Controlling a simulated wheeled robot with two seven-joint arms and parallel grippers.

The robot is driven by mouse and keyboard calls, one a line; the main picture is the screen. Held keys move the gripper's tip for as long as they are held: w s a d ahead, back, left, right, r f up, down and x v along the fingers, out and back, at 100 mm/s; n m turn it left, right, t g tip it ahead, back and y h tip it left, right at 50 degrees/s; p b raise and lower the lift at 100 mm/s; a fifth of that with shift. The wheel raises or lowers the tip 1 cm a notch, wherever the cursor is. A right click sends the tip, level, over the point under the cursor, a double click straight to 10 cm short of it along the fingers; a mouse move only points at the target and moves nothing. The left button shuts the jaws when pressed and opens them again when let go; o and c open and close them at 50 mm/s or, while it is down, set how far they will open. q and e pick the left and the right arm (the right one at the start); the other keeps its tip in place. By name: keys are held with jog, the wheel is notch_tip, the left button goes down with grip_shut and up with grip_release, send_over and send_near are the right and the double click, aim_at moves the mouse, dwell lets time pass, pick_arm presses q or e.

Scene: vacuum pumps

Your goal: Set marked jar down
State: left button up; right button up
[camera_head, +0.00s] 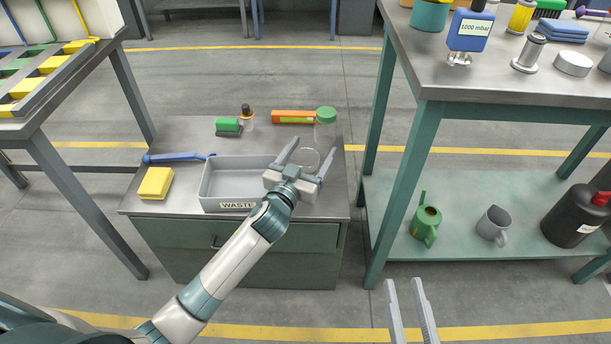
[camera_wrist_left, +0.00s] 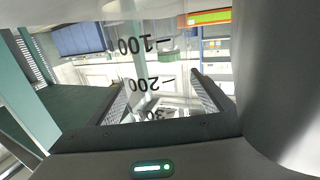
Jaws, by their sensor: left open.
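The marked jar (camera_head: 309,156) is clear glass and faint, between the spread fingers of my left gripper (camera_head: 311,149) over the right part of the low cabinet top. In the left wrist view the jar (camera_wrist_left: 150,62) shows black marks 100 and 200, upside down, between the finger pads. The left gripper (camera_wrist_left: 162,88) is open with the jar between its fingers. I cannot tell whether a finger touches the jar; its base is hard to see. My right gripper (camera_head: 404,282) is at the bottom, its fingers apart and empty.
On the cabinet (camera_head: 175,205) are a grey WASTE tray (camera_head: 228,204), yellow sponge (camera_head: 155,183), blue tool (camera_head: 180,157), green brush (camera_head: 228,126), small bottle (camera_head: 247,118), orange box (camera_head: 292,117) and green-lidded jar (camera_head: 326,116). A workbench (camera_head: 480,92) stands right.

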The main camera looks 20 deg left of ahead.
pick_arm(q)
jog(key=shift+c, duration=0.3)
jog(key=c, duration=1.6)
jog(key=shift+o, duration=0.2)
jog(key=shift+r, duration=0.1)
